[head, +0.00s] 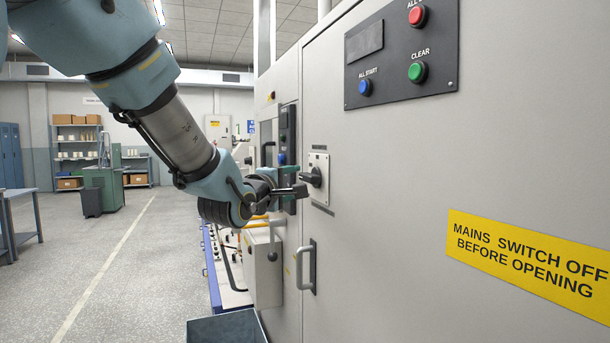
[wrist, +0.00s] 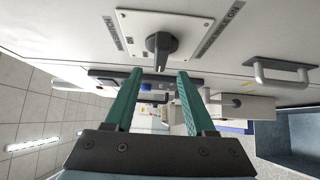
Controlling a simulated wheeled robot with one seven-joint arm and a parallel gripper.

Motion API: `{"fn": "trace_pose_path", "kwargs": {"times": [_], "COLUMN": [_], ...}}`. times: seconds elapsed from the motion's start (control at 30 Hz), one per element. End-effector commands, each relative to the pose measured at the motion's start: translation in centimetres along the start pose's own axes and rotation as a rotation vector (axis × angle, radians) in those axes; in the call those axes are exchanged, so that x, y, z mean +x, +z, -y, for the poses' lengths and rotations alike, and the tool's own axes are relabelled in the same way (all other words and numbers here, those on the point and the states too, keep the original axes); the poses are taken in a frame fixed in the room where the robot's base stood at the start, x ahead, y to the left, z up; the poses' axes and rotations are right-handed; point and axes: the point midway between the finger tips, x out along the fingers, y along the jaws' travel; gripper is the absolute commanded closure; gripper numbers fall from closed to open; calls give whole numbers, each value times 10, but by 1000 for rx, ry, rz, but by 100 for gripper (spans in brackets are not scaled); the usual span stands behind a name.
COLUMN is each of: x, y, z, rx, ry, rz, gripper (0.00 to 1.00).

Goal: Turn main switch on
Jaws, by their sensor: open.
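The main switch is a black rotary knob (head: 312,177) on a pale square plate (head: 321,191) on the grey cabinet front. In the wrist view the knob (wrist: 161,46) stands out from its plate (wrist: 190,24), with lettering beside it that is hard to read. My gripper (head: 298,181) is close to the knob in the head view. In the wrist view my gripper (wrist: 160,72) is open, its two teal fingers apart. The knob lies just beyond the fingertips, lined up with the gap. I cannot tell whether either finger touches it.
A grey door handle (head: 304,268) sticks out below the switch. A panel (head: 400,55) with red, green and blue buttons is above right. A yellow warning sign (head: 530,262) is at the right. A blue-grey bin (head: 228,328) stands below.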

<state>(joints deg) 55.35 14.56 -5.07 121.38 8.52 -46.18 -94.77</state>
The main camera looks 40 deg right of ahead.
Motion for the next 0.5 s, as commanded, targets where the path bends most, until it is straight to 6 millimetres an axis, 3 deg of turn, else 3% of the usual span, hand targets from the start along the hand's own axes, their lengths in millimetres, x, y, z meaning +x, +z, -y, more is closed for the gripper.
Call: {"fn": "trace_pose_path", "kwargs": {"times": [0.2, 0.5], "x": [42, 72], "y": [0, -1], "z": [-3, 0], "rx": [1, 2], "ry": [-3, -2], "rz": [0, -1], "gripper": [45, 45]}}
